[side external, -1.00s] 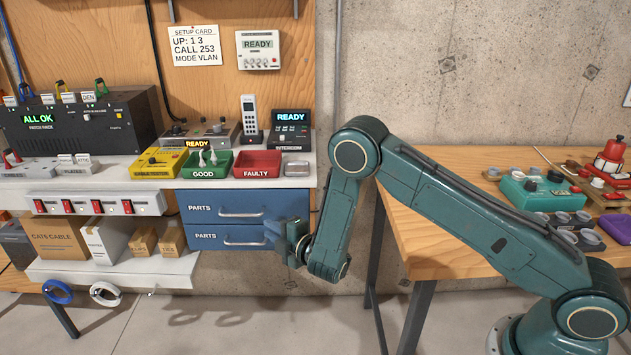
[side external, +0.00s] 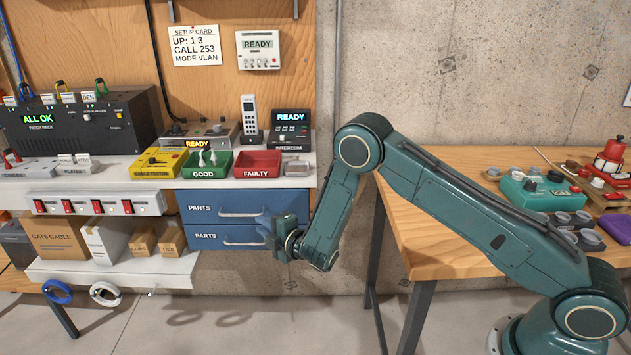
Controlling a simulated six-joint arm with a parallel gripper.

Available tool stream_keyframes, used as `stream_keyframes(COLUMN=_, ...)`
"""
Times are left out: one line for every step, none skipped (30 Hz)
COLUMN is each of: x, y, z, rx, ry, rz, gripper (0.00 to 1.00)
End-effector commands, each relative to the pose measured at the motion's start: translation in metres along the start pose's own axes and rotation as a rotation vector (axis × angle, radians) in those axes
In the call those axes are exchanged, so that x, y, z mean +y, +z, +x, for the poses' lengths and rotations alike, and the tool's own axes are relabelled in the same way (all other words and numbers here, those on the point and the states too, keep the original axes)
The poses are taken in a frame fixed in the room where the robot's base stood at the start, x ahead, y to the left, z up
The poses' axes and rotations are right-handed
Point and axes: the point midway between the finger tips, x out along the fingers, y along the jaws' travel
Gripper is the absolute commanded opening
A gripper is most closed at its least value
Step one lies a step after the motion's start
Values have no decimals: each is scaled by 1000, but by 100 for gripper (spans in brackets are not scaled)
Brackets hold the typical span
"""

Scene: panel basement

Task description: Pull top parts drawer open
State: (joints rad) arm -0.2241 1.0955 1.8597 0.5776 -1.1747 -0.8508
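The top parts drawer (side external: 228,205) is a blue drawer marked PARTS under the white bench, with a silver bar handle (side external: 240,214). It looks shut, flush with the lower parts drawer (side external: 222,238) below it. My gripper (side external: 264,224) is in front of the right part of the drawers, close to the right end of the top handle. Its fingers point left toward the drawer fronts and hide part of them. I cannot tell whether it touches the handle, or how far apart the fingers are.
Above the drawers, the white bench top (side external: 305,178) holds a green GOOD tray (side external: 206,172) and a red FAULTY tray (side external: 257,172). A lower shelf (side external: 150,268) with boxes is at left. A wooden table (side external: 440,245) stands at right. The floor before the drawers is clear.

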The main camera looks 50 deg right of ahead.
Motion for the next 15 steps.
stream_keyframes(x=0, y=1, z=5, rx=-2, ry=2, rz=2, gripper=18)
stream_keyframes(x=0, y=1, z=8, rx=-2, ry=1, rz=1, gripper=18)
stream_keyframes(x=0, y=1, z=11, rx=-2, ry=1, rz=2, gripper=18)
stream_keyframes(x=0, y=1, z=14, rx=-2, ry=1, rz=1, gripper=18)
stream_keyframes(x=0, y=1, z=16, rx=-1, ry=1, rz=1, gripper=18)
stream_keyframes(x=1, y=0, z=20, rx=1, ry=2, rz=1, gripper=18)
stream_keyframes(x=1, y=0, z=22, rx=2, ry=2, rz=0, gripper=18)
stream_keyframes(x=0, y=0, z=26, rx=1, ry=1, rz=1, gripper=18)
stream_keyframes(x=0, y=1, z=30, rx=-1, ry=1, rz=0, gripper=18)
stream_keyframes(x=0, y=1, z=34, rx=-1, ry=1, rz=1, gripper=18)
stream_keyframes(x=0, y=1, z=37, rx=-1, ry=2, rz=1, gripper=18)
stream_keyframes(x=0, y=1, z=41, rx=-1, ry=0, rz=1, gripper=18)
stream_keyframes(x=0, y=1, z=44, rx=0, ry=1, rz=1, gripper=18)
stream_keyframes(x=0, y=1, z=47, rx=1, ry=1, rz=0, gripper=18)
stream_keyframes(x=0, y=0, z=51, rx=2, ry=1, rz=0, gripper=18)
